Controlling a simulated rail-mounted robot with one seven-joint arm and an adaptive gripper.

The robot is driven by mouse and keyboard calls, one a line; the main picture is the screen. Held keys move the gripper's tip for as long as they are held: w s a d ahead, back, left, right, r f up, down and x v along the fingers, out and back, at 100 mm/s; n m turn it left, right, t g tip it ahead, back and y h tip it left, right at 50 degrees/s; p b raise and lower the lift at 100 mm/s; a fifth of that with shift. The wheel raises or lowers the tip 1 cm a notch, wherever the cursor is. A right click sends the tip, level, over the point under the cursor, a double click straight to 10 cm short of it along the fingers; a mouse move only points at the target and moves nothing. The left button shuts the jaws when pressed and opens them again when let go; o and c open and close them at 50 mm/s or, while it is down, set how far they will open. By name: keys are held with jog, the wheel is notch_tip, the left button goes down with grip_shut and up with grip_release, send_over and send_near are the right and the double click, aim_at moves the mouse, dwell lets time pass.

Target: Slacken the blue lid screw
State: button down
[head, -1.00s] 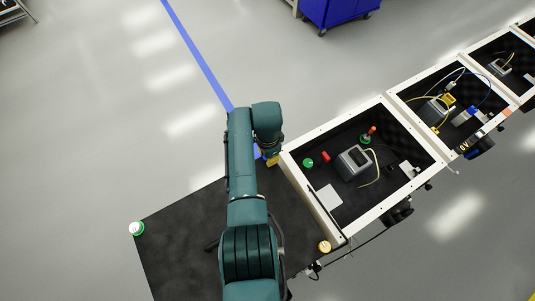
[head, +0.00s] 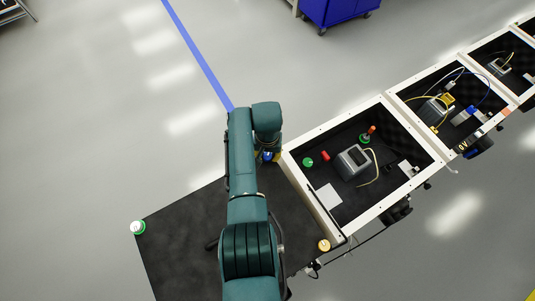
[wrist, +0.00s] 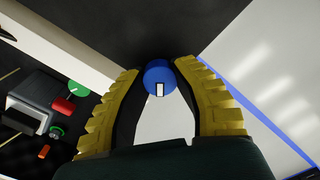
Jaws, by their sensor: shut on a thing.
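The blue lid screw (wrist: 158,74) shows in the wrist view as a round blue knob with a small white mark on its face. It sits between the tips of my gripper's two yellow ribbed fingers (wrist: 160,82), which are shut on it. In the head view my gripper (head: 270,156) is at the end of my teal arm, near the left corner of the nearest white-framed box, and a bit of blue shows between its fingers. The screw's underside is hidden.
The nearest white-framed box (head: 306,134) holds a grey device (head: 353,161), a red cylinder (head: 326,156) and a green button (head: 308,162).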

aim_at(268, 156)
jog(key=n, duration=0.4)
jog(key=shift+f+n, duration=0.1)
jog(key=shift+n, duration=0.2)
jog(key=shift+s+n, duration=0.1)
jog(key=shift+n, duration=2.2)
jog(key=shift+f, duration=0.1)
jog(key=c, duration=0.7)
grip_release()
jog(key=shift+c, duration=0.2)
jog(key=shift+r, duration=0.25)
notch_tip(268, 156, up, 12)
jog(key=shift+f, duration=0.1)
